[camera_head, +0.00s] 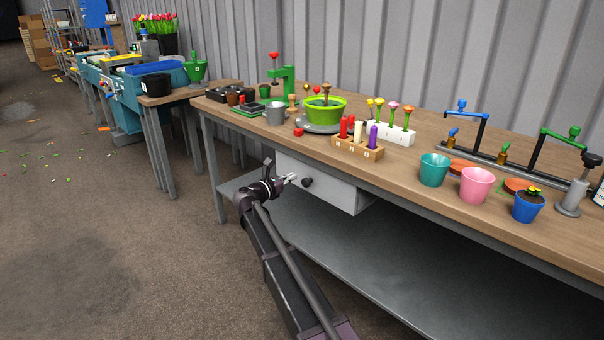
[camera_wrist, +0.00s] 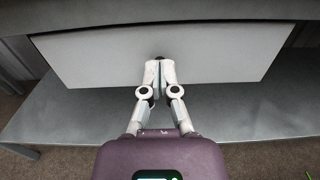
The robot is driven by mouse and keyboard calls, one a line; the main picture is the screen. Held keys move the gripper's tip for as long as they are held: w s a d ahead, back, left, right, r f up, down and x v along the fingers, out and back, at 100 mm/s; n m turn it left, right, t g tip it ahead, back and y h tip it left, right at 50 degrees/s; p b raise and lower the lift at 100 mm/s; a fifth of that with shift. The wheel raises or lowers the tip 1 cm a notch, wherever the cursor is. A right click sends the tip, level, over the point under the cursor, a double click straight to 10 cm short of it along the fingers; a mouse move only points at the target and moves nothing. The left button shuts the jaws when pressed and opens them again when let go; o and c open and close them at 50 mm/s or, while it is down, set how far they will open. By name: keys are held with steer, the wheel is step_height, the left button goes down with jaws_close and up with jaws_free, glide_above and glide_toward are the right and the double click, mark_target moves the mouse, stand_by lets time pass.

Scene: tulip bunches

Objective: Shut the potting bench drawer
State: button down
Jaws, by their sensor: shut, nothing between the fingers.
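The potting bench drawer (camera_head: 335,193) is a pale grey box under the wooden bench top (camera_head: 420,181). In the head view it stands out a little from under the bench's front edge, with a round dark knob (camera_head: 308,182) on its front. My gripper (camera_head: 291,178) is shut and empty, its fingertips just in front of the drawer front near the knob. In the wrist view the drawer front (camera_wrist: 220,52) spans the picture, and my shut fingers (camera_wrist: 159,63) point at its middle and hide most of the knob. I cannot tell whether the fingertips touch it.
A grey lower shelf (camera_head: 370,270) runs beneath the drawer. The bench top holds a green bowl (camera_head: 322,111), a teal pot (camera_head: 434,170), a pink pot (camera_head: 476,186) and a blue pot (camera_head: 527,207) near its front edge.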

steer(key=v, duration=0.5)
steer(key=shift+s+a, duration=0.15)
steer(key=shift+s, duration=0.15)
steer(key=s+d+f+m+g+y, duration=0.1)
steer(key=s+d+f+m+g, duration=0.25)
steer(key=d, duration=0.45)
steer(key=s+d+f+m+g+y, duration=0.1)
steer(key=s+d+f+m+g, duration=0.15)
steer(key=s+d+m, duration=0.35)
steer(key=s+d+f+m+g+y, duration=0.1)
steer(key=s+d+f+m+g, duration=0.2)
steer(key=d, duration=0.6)
steer(key=s+d+f+m+g+y+p, duration=0.15)
steer(key=s+d+f+m+y, duration=0.25)
steer(key=s+m, duration=0.5)
steer(key=s+d+f+m+g+y, duration=0.35)
steer(key=s+m+y, duration=0.2)
steer(key=s, duration=0.55)
step_height(320, 180, up, 38)
steer(key=p, duration=3.8)
steer(key=shift+w+d+m+h, duration=0.2)
steer(key=shift+d+m+h, duration=0.2)
steer(key=shift+d, duration=0.1)
